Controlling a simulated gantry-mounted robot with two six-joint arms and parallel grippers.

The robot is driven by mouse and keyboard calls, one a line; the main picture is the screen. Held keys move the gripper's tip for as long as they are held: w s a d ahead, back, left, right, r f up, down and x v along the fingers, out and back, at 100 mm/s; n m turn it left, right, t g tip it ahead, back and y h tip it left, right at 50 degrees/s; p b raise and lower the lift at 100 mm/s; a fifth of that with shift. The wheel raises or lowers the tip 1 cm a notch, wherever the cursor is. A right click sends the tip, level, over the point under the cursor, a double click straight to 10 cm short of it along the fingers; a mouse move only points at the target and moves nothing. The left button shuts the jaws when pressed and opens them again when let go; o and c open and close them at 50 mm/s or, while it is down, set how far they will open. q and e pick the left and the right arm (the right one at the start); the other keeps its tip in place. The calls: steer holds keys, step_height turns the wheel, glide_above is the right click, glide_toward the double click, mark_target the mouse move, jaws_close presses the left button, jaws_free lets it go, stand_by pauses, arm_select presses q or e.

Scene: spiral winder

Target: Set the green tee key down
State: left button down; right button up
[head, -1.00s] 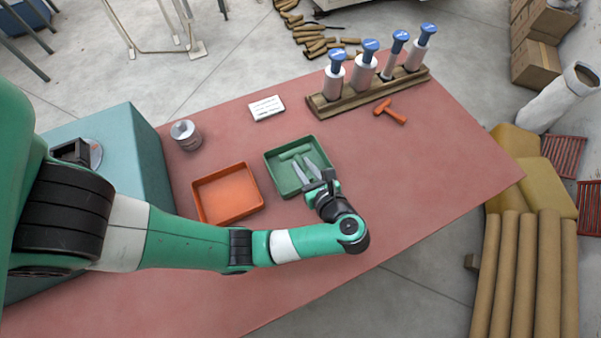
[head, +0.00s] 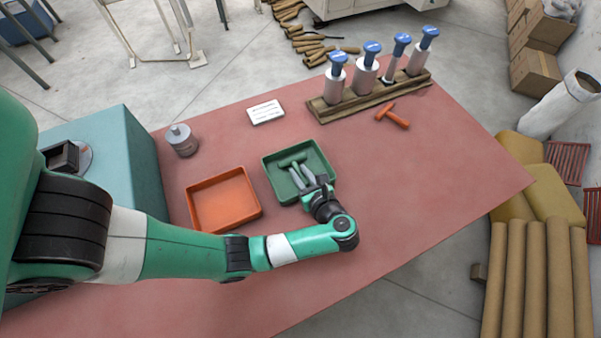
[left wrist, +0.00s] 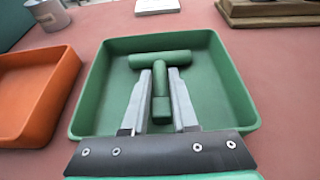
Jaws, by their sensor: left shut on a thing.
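The green tee key (left wrist: 160,62) is in the left wrist view, its crossbar lying across beyond the fingertips and its stem running back between the fingers. My left gripper (left wrist: 160,75) is shut on the stem. In the head view my left gripper (head: 298,177) is over the green tray (head: 268,176), and the tee key (head: 293,159) shows past the fingertips. The key is within the tray's outline; I cannot tell whether it touches the tray floor. The green tray also shows in the left wrist view (left wrist: 230,90). My right gripper is not in view.
An orange tray (head: 222,199) stands left of the green one. An orange tee key (head: 393,117) lies near a wooden rack (head: 330,112) with several blue-topped spools. A grey canister (head: 182,142) and white card (head: 265,112) are at the back. The table's right side is clear.

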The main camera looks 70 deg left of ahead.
arm_select(q)
steer(key=c, duration=0.7)
jaws_free()
steer(key=shift+d+r, duration=0.15)
steer(key=shift+d, duration=0.05)
steer(key=p+v, duration=0.1)
steer(key=v, duration=0.1)
steer(key=p+v, duration=0.1)
steer(key=v, duration=0.2)
steer(key=shift+d+r, duration=0.15)
steer(key=shift+r, duration=0.2)
steer(key=p+v, duration=0.5)
steer(key=p, duration=0.1)
steer(key=shift+d+r, duration=0.1)
steer(key=shift+d, duration=0.55)
steer(key=shift+f, duration=0.2)
